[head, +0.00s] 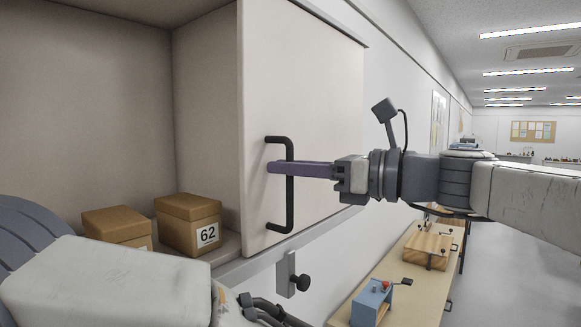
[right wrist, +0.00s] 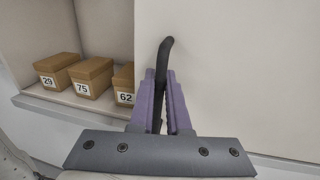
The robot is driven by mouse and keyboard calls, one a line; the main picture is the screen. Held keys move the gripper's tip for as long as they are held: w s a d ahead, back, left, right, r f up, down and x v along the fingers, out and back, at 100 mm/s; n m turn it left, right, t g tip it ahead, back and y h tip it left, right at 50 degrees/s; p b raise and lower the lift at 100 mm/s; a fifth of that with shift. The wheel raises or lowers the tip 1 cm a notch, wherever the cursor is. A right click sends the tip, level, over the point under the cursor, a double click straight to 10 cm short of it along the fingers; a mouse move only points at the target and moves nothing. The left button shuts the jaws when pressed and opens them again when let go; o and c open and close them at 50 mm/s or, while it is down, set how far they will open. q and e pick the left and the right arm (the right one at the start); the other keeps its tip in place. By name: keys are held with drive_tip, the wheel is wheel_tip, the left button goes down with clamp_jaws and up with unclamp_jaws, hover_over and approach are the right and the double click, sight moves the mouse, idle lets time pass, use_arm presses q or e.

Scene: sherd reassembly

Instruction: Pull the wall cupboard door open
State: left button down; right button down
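The cupboard door (head: 325,95) is a pale flat panel that covers the right part of the wall cupboard (head: 90,90). The cupboard's left part stands open and its inside shows. A dark upright bar handle (head: 290,205) is fixed near the door's left edge; it also shows in the right wrist view (right wrist: 166,50). My right gripper (head: 272,167) reaches in from the right, its purple fingers at the handle's upper half. In the right wrist view the fingers (right wrist: 161,80) lie close on both sides of the bar, shut on it. Part of my left arm shows at lower left, but its gripper does not.
Brown boxes stand on the cupboard shelf (right wrist: 60,105), among them one labelled 62 (head: 188,222) and one labelled 75 (right wrist: 92,78). A bracket with a dark knob (head: 301,282) sits below the cupboard. A bench with a blue device (head: 372,302) and a wooden box (head: 428,247) stands along the wall.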

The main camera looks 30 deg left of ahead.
drive_tip(key=c, duration=0.9)
unclamp_jaws()
drive_tip(key=shift+d, duration=0.1)
drive_tip(key=d+b, duration=0.1)
drive_tip(key=d, duration=0.2)
drive_tip(key=d+b, duration=0.2)
drive_tip(key=d, duration=0.2)
drive_tip(key=w+d+b, duration=0.1)
drive_tip(key=d, duration=0.2)
drive_tip(key=shift+d, duration=0.15)
